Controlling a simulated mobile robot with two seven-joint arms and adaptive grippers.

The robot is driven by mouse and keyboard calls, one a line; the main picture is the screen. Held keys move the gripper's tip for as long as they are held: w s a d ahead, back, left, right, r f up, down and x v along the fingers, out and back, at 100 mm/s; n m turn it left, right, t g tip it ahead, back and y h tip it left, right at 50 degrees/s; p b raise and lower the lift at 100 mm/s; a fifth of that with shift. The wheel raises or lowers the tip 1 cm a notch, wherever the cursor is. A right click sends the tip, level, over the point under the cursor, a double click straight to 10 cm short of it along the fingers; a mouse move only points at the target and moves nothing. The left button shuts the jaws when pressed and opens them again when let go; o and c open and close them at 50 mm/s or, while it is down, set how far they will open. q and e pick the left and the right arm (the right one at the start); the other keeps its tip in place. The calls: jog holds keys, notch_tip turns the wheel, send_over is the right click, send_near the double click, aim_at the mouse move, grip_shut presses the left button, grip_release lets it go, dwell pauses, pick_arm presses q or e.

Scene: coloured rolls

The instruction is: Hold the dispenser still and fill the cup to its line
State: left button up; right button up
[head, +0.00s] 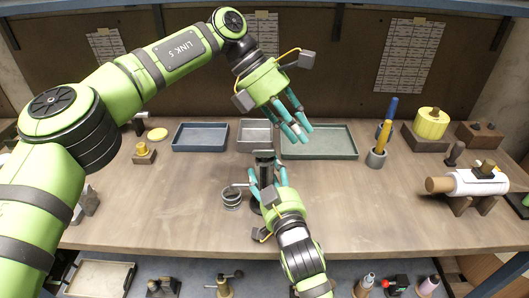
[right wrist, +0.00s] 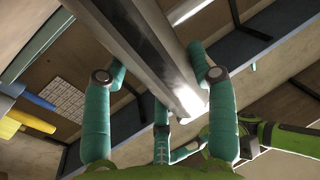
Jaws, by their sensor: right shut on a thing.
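The dispenser (head: 264,156) is a dark upright post with a flat top, standing mid-table; in the right wrist view it is a long dark column (right wrist: 146,42). My right gripper (head: 267,175) reaches in from the front with its teal fingers around the post, shut on it. Its fingers show on both sides of the column in the right wrist view (right wrist: 158,85). The cup (head: 231,200) appears to be the small grey ringed vessel left of the post; its line cannot be made out. My left gripper (head: 299,128) hangs behind and right of the post, fingers apart and empty.
A blue tray (head: 200,149), a small grey tray (head: 240,146) and a green tray (head: 354,155) line the back. A holder with rolls (head: 376,159), a yellow roll (head: 431,123) and a white roll on a stand (head: 470,182) are at right. The front right table is clear.

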aim_at(265, 150)
pick_arm(q)
jog(key=a+t+y, duration=0.1)
jog(key=y, duration=0.1)
jog(key=a+r+m+t+y, duration=0.1)
jog(key=a+y, duration=0.1)
jog(key=w+a+t+y, duration=0.1)
jog(key=a+y, duration=0.1)
jog(key=shift+w+r+y, duration=0.1)
jog(key=shift+r+y, duration=0.2)
jog(key=shift+y, duration=0.1)
jog(key=shift+w+a+r+y, duration=0.1)
jog(key=shift+w+a+y, duration=0.05)
jog(key=shift+a+y, duration=0.35)
jog(key=shift+f, duration=2.85)
jog(key=shift+a+f, duration=0.1)
jog(key=shift+f, duration=0.65)
jog(key=shift+c, duration=1.3)
jog(key=shift+d+r, duration=0.1)
jog(key=shift+d, duration=0.1)
grip_shut()
